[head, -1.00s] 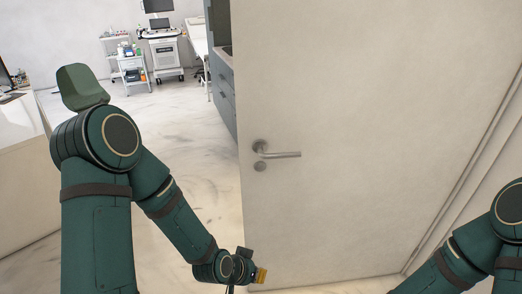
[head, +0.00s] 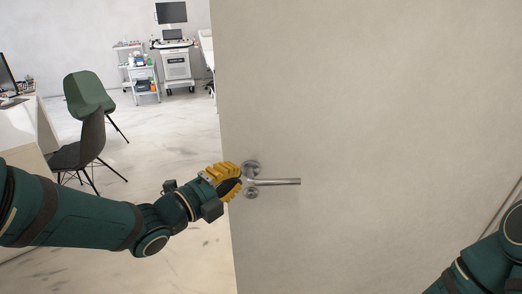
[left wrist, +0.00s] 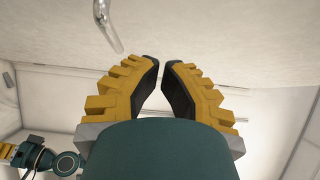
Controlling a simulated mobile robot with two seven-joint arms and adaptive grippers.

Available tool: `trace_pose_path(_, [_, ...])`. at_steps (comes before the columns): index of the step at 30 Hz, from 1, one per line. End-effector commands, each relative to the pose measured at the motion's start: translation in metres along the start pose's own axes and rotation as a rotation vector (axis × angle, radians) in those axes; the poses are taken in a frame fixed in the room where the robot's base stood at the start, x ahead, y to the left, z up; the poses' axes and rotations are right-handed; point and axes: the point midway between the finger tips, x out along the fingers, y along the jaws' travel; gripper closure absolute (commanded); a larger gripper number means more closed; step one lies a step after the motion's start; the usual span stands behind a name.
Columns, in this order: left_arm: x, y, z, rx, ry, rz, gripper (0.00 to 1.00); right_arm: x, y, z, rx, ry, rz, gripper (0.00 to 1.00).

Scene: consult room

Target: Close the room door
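The room door (head: 370,110) is a large pale panel filling the right of the head view. It stands open, with its free edge at the left and the room showing past it. Its metal lever handle (head: 280,182) points right from a round rose. My left gripper (head: 228,178) is by the door's free edge, overlapping the handle's left end in the picture; contact is unclear. In the left wrist view, its yellow fingers (left wrist: 160,65) nearly meet at the tips, with nothing between them. The handle (left wrist: 108,25) shows apart from them, upper left. A yellow part of my right gripper (left wrist: 8,152) shows at the left edge.
A green chair (head: 88,95) and a dark chair (head: 82,150) stand left, beside a white desk (head: 25,125). A medical cart (head: 177,68) and small trolley (head: 145,80) stand at the back. Pale floor between them is clear.

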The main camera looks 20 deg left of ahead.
Motion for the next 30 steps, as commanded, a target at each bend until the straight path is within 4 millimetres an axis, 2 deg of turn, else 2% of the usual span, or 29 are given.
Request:
trace_pose_path(5, [0.021, -0.002, -0.001, -0.008, 0.003, 0.001, 1.0, -0.015, -0.006, 0.001, 0.001, -0.006, 0.0, 1.0])
trace_pose_path(16, [0.094, 0.001, -0.001, -0.008, 0.001, 0.0, 1.0, -0.004, -0.001, 0.0, 0.001, -0.002, 0.0, 1.0])
trace_pose_path(22, [0.112, 0.0, 0.021, -0.007, -0.003, 0.0, 1.0, -0.006, -0.002, 0.0, 0.001, -0.002, 0.0, 1.0])
trace_pose_path(30, [0.12, 0.001, 0.028, -0.005, -0.001, 0.001, 1.0, -0.006, -0.002, 0.0, 0.001, -0.003, 0.0, 1.0])
